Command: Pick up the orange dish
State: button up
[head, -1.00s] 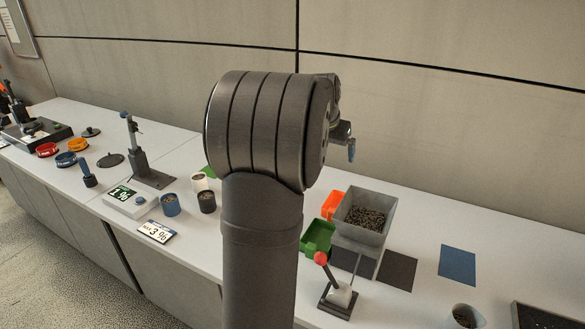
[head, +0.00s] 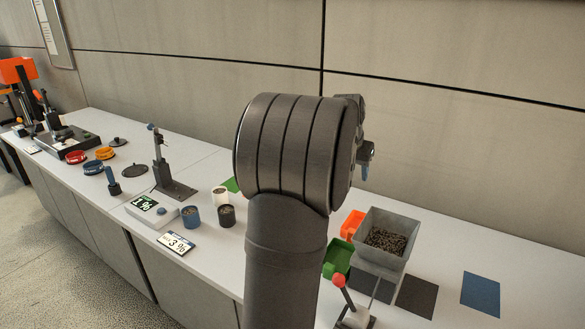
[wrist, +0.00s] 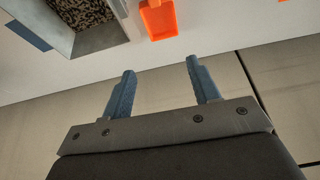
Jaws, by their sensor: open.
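In the head view, my arm hides most of the gripper; a blue fingertip shows at the arm's right side, far to the right of the orange dish.
A grey bin of dark granules (head: 387,238), an orange scoop-like tray (head: 351,223) and a green one (head: 337,258) stand at right. A dark stand (head: 165,175), several cups and a white scale (head: 150,210) lie between the dish and my arm.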

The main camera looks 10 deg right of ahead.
jog(key=n+g, duration=0.6)
jog(key=n, duration=1.2)
send_over(352, 230)
jog(key=w+a, duration=0.5)
notch_tip(352, 230, down, 10)
jog(key=f, duration=0.1)
jog(key=x, duration=1.6)
jog(key=shift+s+d+f, duration=0.15)
jog(key=shift+s+f, duration=0.05)
jog(key=shift+s, duration=0.3)
grip_shut()
